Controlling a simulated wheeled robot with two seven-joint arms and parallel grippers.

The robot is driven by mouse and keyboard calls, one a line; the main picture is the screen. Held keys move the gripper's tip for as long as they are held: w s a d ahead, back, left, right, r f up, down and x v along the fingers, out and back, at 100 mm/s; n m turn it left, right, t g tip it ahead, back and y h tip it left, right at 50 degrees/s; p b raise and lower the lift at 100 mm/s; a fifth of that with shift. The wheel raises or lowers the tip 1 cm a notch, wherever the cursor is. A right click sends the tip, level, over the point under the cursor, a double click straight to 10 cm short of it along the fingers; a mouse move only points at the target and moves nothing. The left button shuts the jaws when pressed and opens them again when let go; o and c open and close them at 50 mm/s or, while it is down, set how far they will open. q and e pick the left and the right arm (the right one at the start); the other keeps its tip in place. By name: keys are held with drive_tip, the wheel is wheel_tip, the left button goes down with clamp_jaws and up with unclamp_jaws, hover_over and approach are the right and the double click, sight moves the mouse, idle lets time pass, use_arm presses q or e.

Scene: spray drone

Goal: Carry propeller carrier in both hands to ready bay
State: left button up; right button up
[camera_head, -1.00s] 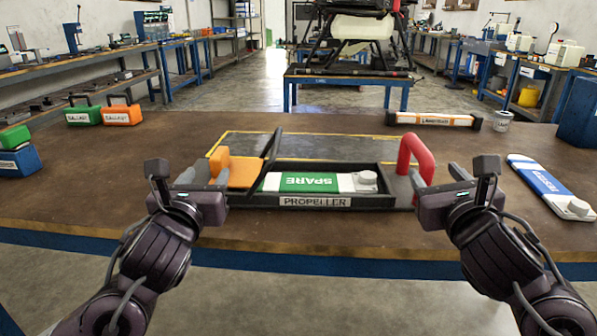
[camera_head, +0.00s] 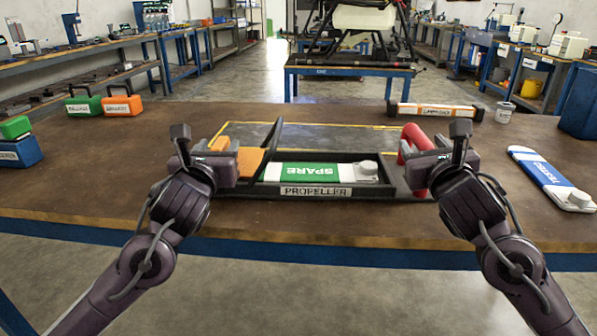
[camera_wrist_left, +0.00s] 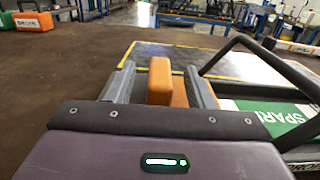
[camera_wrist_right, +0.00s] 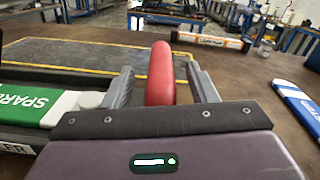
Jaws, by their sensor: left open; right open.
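The propeller carrier (camera_head: 318,191) is a dark tray on the brown table, with a PROPELLER label on its front. A green and white SPARE pack (camera_head: 310,172) lies in it. An orange handle (camera_wrist_left: 160,80) is at its left end and a red handle (camera_wrist_right: 160,75) at its right end. My left gripper (camera_wrist_left: 165,82) is open, its fingers on either side of the orange handle with gaps. My right gripper (camera_wrist_right: 163,85) is open, its fingers on either side of the red handle. A yellow-outlined dark area (camera_head: 345,135) lies on the table just behind the carrier.
A blue and white pack (camera_head: 552,180) lies right of the carrier. A white and orange long case (camera_head: 435,111) and a cup (camera_head: 504,112) stand at the back right. Green (camera_head: 84,105) and orange (camera_head: 122,104) cases are at the back left. A blue box (camera_head: 20,154) stands at the left edge.

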use_arm(q)
drive_tip(key=shift+w, duration=0.2)
use_arm(e)
drive_tip(key=shift+w, duration=0.25)
use_arm(q)
clamp_jaws()
use_arm(e)
clamp_jaws()
use_arm(q)
drive_tip(key=shift+r, duration=0.1)
use_arm(e)
drive_tip(key=shift+r, duration=0.1)
